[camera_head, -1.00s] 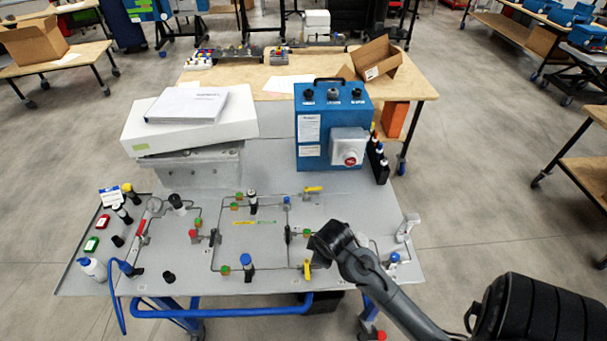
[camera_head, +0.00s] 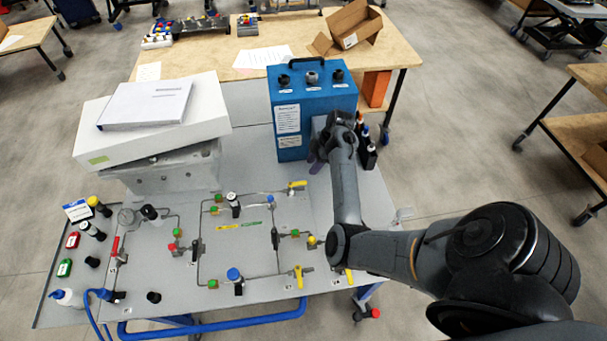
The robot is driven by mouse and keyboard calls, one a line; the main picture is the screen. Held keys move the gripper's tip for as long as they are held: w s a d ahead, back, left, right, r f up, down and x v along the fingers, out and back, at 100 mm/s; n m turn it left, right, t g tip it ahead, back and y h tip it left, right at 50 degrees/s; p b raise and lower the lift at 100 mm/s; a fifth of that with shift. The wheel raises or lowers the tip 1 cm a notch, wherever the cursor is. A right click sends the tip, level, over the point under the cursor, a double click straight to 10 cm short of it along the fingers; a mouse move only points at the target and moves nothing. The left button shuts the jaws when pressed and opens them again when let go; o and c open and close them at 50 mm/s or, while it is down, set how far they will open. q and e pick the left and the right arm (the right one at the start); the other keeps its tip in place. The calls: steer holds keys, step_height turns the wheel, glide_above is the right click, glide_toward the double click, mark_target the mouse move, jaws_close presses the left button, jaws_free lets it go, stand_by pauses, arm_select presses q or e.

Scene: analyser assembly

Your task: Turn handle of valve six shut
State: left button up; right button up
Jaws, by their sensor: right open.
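The grey panel (camera_head: 240,262) carries thin pipes with several valves. Yellow handles show at the back (camera_head: 297,184) and at the front (camera_head: 298,274); part of another yellow piece (camera_head: 349,275) shows beside my right forearm. A red handle (camera_head: 116,246) is at the left, and black handles stand at the middle left (camera_head: 195,247) and middle right (camera_head: 275,238). No number is legible, so I cannot tell which is valve six. My right gripper (camera_head: 318,160) is open in front of the blue box, beyond the pipes, apart from the handles. My left gripper is out of view.
The blue box (camera_head: 290,95) stands at the panel's back; my right gripper hides its lower right front. A white box (camera_head: 160,140) with a binder (camera_head: 147,104) is at the back left. Small bottles (camera_head: 368,156) stand right of the blue box. My right arm covers the panel's right part.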

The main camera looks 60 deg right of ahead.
mark_target(301, 183)
steer(key=x, duration=0.9)
steer(key=shift+s+a, duration=0.15)
steer(key=shift+s, duration=0.05)
jaws_close()
